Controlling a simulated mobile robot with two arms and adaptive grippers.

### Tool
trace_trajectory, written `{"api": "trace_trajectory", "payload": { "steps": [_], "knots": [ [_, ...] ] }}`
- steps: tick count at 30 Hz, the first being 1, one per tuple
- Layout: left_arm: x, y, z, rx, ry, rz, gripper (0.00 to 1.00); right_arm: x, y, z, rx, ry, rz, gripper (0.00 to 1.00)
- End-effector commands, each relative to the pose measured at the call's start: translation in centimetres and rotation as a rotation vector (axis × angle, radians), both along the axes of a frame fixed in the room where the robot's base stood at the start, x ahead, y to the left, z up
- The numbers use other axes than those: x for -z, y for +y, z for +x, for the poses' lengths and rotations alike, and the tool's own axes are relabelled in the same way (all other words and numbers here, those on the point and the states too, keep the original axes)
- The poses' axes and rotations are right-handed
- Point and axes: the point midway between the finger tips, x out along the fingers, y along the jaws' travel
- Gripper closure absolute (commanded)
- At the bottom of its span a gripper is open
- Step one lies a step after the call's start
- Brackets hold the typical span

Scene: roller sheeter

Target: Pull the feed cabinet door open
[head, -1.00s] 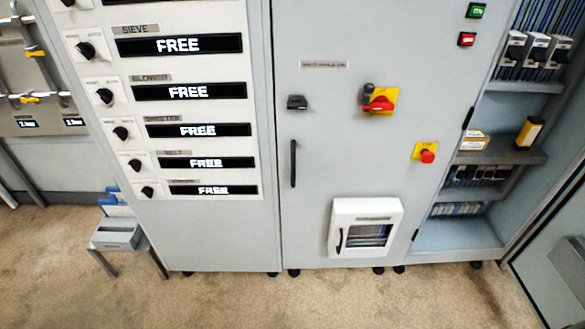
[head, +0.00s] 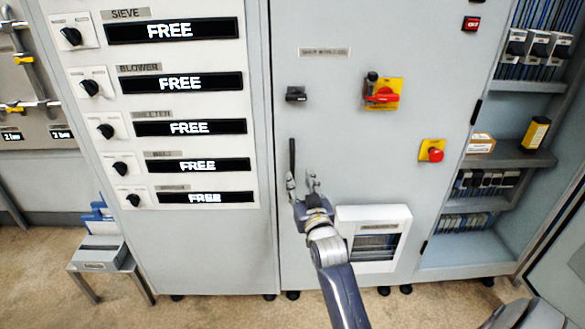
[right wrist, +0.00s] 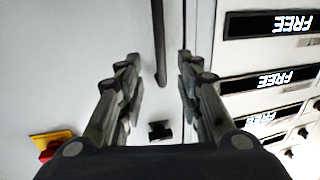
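The grey cabinet door (head: 335,130) is shut in the middle of the head view, with a dark vertical bar handle (head: 292,157) near its left edge. My right gripper (head: 302,180) is open at the handle's lower end, its fingers pointing up. In the right wrist view the handle (right wrist: 159,40) lies between the two spread fingers (right wrist: 158,58), with gaps on both sides. Neither finger visibly touches it. The handle's lower part is partly hidden by the gripper in the head view. My left gripper is not in view.
A dark latch knob (head: 296,94), a red-and-yellow rotary switch (head: 382,93) and a red emergency button (head: 435,154) stick out from the front. A white-framed vent box (head: 400,215) sits low, right of my arm. The panel of FREE displays (head: 180,83) stands left; open shelves (head: 510,155) stand right.

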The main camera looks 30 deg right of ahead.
Motion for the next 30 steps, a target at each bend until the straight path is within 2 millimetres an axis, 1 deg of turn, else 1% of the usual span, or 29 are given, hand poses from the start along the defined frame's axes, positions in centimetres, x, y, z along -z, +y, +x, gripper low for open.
{"api": "trace_trajectory", "payload": {
  "steps": [1,9,15,21,29,30],
  "knots": [
    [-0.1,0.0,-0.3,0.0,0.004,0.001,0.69,-0.2,-0.3,0.8,0.0,-0.001,0.0,0.67],
    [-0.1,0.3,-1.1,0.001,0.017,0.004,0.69,-0.1,-2.0,5.4,0.0,0.001,0.0,0.67],
    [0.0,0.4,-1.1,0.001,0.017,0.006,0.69,0.0,-2.9,7.7,-0.001,0.0,0.0,0.67],
    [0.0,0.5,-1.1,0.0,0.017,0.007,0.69,0.0,-3.2,8.7,-0.001,0.001,0.0,0.67],
    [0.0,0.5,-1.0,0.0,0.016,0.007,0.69,0.0,-3.2,8.8,-0.001,0.001,0.0,0.67],
    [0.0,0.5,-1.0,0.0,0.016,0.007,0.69,0.0,-3.2,8.8,-0.001,0.001,-0.001,0.69]
  ]
}}
